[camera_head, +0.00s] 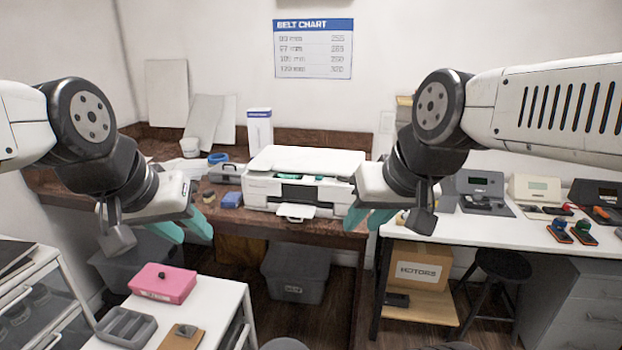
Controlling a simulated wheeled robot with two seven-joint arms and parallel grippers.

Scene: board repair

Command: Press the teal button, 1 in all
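I cannot make out a teal button in the head view. My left gripper (183,229) hangs above the floor gap between the brown bench and the white stand, its teal fingers apart and nothing between them. My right gripper (366,219) is in front of the brown bench's right end, its teal fingers also apart and empty. A white printer-like machine (262,192) sits on the bench between the two grippers. Teal-green parts (290,176) show inside its opening. Neither gripper touches it.
A pink box (163,284) and a grey tray (124,327) sit on the white stand (221,298). A white table (470,226) at right holds devices with screens and small orange-and-dark items (557,232). A stool (503,264) and carton (419,270) stand below.

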